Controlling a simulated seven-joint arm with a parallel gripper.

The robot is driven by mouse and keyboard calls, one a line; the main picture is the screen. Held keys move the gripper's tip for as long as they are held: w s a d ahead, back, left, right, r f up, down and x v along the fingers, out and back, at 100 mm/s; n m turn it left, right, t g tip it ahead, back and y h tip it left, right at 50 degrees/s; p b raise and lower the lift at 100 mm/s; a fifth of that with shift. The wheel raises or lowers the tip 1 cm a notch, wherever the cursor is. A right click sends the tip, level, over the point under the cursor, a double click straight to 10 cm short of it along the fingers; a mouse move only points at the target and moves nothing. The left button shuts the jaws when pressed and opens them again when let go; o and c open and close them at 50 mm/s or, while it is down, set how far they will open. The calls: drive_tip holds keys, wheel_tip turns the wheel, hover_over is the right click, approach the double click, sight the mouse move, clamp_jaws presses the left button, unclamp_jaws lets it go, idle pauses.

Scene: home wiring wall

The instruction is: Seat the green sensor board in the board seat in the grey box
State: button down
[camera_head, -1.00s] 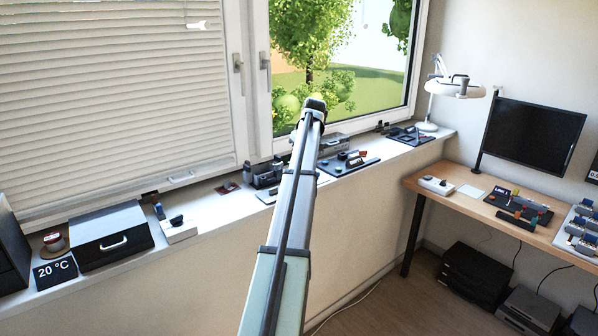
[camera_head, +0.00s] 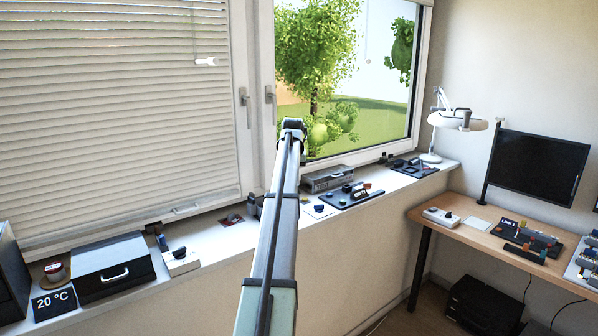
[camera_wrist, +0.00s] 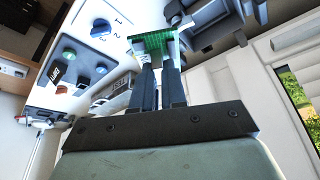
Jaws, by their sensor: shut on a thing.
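The green sensor board (camera_wrist: 154,43) shows in the wrist view, tilted, at the tips of my gripper (camera_wrist: 158,70). The two dark fingers are close together and shut on it. A dark grey open-topped structure (camera_wrist: 205,22) lies just beyond and right of the board. It may be the grey box; I cannot make out a seat in it. In the head view my arm hides the gripper and the board. A dark grey item (camera_head: 252,205) on the sill is partly covered by my arm, and a lighter grey box (camera_head: 328,180) stands right of the arm.
In the wrist view a white panel with a blue knob (camera_wrist: 100,28) lies left of the board. The sill also holds a black case (camera_head: 112,268), a white switch block (camera_head: 181,262) and a dark tray with coloured parts (camera_head: 352,196). The window (camera_head: 350,75) rises behind.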

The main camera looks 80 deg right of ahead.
drive_tip(key=w+d+f+m+g+y, duration=0.1)
drive_tip(key=w+f+m+g, duration=0.3)
drive_tip(key=w+m, duration=0.6)
drive_tip(key=shift+w+d+f+m, duration=0.2)
drive_tip(key=shift+d+f+m, duration=0.45)
drive_tip(key=shift+m, duration=0.35)
drive_tip(key=shift+a+f, duration=0.1)
drive_tip(key=shift+f, duration=0.15)
drive_tip(key=shift+f, duration=2.7)
drive_tip(key=shift+f, duration=0.95)
drive_tip(key=c, duration=1.1)
unclamp_jaws()
drive_tip(key=shift+r, duration=0.1)
drive_tip(key=v, duration=1.3)
drive_tip(key=shift+w+r, duration=0.25)
drive_tip(key=shift+w, duration=0.05)
